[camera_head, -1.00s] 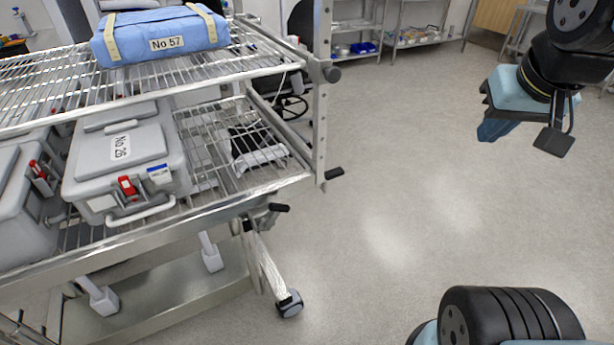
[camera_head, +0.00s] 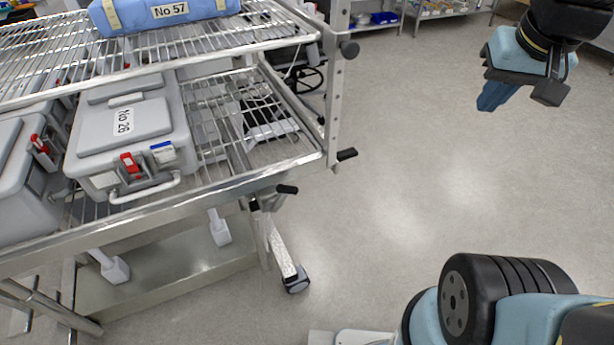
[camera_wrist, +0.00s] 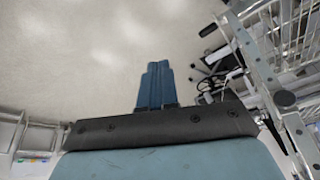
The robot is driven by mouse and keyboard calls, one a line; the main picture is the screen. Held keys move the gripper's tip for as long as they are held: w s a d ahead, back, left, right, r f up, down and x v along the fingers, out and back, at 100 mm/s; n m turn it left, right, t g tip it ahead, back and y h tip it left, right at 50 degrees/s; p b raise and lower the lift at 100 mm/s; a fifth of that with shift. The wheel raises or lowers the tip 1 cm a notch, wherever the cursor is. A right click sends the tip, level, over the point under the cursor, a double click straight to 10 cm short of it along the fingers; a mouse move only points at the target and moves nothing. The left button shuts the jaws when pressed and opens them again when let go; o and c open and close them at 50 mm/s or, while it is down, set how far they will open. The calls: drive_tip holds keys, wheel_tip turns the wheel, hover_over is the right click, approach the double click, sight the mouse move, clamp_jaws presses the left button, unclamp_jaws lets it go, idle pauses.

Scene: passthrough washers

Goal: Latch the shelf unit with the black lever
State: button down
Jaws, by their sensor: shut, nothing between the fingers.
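The shelf unit (camera_head: 215,187) is a metal wire-shelf trolley on the left of the head view. A black lever (camera_head: 287,189) sticks out under the front right end of its lower shelf. A second black handle (camera_head: 347,154) juts from the right post, and a round black knob (camera_head: 350,49) sits higher on it. I cannot tell the latch's state. My gripper (camera_head: 492,97) is in the air at upper right, well apart from the unit. Its blue fingers (camera_wrist: 156,83) are together and empty in the wrist view, where the unit's post (camera_wrist: 262,75) shows at right.
Grey boxes, one labelled No 26 (camera_head: 125,125), stand on the lower shelf. A blue bundle labelled No 57 (camera_head: 165,12) lies on the upper shelf. A caster (camera_head: 296,280) stands out at the unit's lower right. The floor (camera_head: 415,190) between unit and gripper is clear.

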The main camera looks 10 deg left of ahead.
drive_tip(key=w+a+f+m+g+y, duration=0.1)
drive_tip(key=w+a+f+g+y, duration=0.2)
drive_tip(key=f, duration=0.4)
drive_tip(key=w+a+f+m+g+y, duration=0.1)
drive_tip(key=w+a+f+g, duration=0.2)
drive_tip(key=w+f+g, duration=0.3)
drive_tip(key=w+a+f+m+g+y, duration=0.1)
drive_tip(key=w+a+f+g, duration=0.25)
drive_tip(key=f, duration=0.35)
drive_tip(key=a+f+m+g+y, duration=0.1)
drive_tip(key=a+f+m+y, duration=0.2)
drive_tip(key=f+y, duration=0.2)
drive_tip(key=w+a+f+m+g+y, duration=0.1)
drive_tip(key=a+f+y, duration=0.3)
drive_tip(key=f, duration=0.7)
drive_tip(key=w+a+f+m+g+y, duration=0.1)
drive_tip(key=a+f+m+g+y, duration=0.1)
drive_tip(key=f+y, duration=0.5)
drive_tip(key=shift+w+a+f+m, duration=0.25)
drive_tip(key=shift+a+f+m, duration=0.45)
drive_tip(key=shift+f+m, duration=0.5)
drive_tip(key=shift+r+g, duration=0.2)
drive_tip(key=shift+g, duration=0.25)
approach(280, 197)
drive_tip(key=r, duration=0.1)
drive_tip(key=a+r, duration=0.1)
drive_tip(key=r, duration=0.1)
drive_tip(key=shift+r, duration=0.15)
